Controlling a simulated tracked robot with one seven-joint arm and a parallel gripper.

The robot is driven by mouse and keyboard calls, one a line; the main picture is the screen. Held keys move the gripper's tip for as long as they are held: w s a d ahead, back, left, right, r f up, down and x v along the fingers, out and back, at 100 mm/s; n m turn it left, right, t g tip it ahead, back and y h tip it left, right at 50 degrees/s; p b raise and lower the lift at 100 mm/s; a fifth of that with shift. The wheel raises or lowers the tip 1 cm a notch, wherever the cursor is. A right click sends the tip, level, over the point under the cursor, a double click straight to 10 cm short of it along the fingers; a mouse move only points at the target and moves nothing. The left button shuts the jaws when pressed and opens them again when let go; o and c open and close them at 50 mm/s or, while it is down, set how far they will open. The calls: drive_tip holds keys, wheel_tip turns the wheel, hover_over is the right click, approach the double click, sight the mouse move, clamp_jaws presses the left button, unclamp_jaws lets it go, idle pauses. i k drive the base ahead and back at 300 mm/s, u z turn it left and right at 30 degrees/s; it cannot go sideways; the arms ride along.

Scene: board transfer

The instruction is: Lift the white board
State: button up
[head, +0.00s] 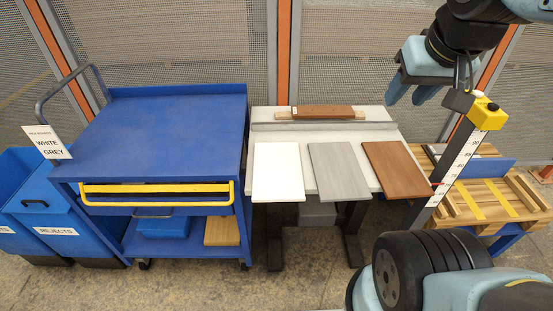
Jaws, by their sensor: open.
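The white board (278,172) lies flat on a light grey table (380,113), with its near end at the table's front edge. It is the leftmost of three boards side by side. My gripper (408,98) is open and empty, up at the right, well apart from the white board. A grey board (339,171) lies just right of the white one, with a narrow gap between them. A brown board (397,169) lies right of the grey one.
A grey rail and a brown wooden piece (322,112) lie across the table's back. A blue cart (165,135) with a yellow handle (155,187) stands left, its top empty; its sign reads WHITE GREY. A blue REJECTS bin (55,212) is far left.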

sight(278, 176)
drive_tip(key=z, duration=0.6)
drive_tip(key=i, duration=0.1)
drive_tip(key=u, duration=2.7)
drive_tip(key=k, duration=0.85)
drive_tip(key=u, duration=0.15)
